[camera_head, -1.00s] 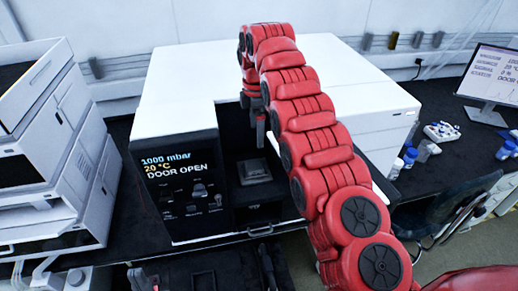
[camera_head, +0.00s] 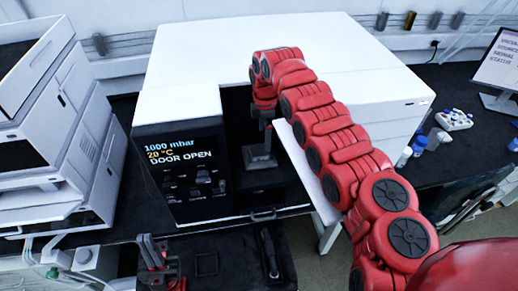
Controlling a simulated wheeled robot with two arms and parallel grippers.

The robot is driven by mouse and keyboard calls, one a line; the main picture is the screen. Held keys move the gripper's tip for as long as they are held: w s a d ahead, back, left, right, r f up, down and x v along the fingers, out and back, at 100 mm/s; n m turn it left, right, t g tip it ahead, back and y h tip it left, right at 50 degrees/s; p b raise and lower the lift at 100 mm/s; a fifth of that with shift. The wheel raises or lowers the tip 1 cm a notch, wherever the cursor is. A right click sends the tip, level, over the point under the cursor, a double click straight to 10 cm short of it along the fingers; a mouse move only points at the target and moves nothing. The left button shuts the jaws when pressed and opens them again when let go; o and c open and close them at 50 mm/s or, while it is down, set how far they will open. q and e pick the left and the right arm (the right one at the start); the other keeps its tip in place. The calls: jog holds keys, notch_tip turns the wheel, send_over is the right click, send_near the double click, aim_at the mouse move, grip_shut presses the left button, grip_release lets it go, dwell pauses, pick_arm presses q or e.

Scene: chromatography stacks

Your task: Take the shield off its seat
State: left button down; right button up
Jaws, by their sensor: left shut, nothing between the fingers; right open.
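A small grey block (camera_head: 259,158), which may be the shield on its seat, sits inside the dark open chamber of the white instrument (camera_head: 180,105). I cannot tell the shield and seat apart. My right arm reaches in from the right. My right gripper (camera_head: 268,124) points down just above the block; the fingers are small and dark, and I cannot tell whether they touch it. It is open. My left gripper (camera_head: 153,250) is low at the left, in front of the instrument, shut and empty, beside a dark tray (camera_head: 225,283).
The instrument's display (camera_head: 180,165) reads 1000 mbar, 20 °C, DOOR OPEN. Its white door (camera_head: 309,172) stands open, partly behind my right arm. The tray bears a black tool (camera_head: 268,253) and a square outline. Stacked white modules (camera_head: 45,180) stand left; bottles (camera_head: 420,144) stand right.

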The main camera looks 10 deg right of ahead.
aim_at(259, 153)
jog(key=shift+f, duration=0.3)
notch_tip(259, 153, down, 3)
jog(key=p, duration=0.3)
jog(key=shift+s+r, duration=0.1)
jog(key=shift+r, duration=0.05)
notch_tip(259, 153, down, 2)
jog(key=shift+d+f, duration=0.15)
jog(key=shift+f, duration=0.25)
jog(key=c, duration=1.5)
jog(key=shift+c, duration=0.2)
jog(key=shift+r, duration=0.1)
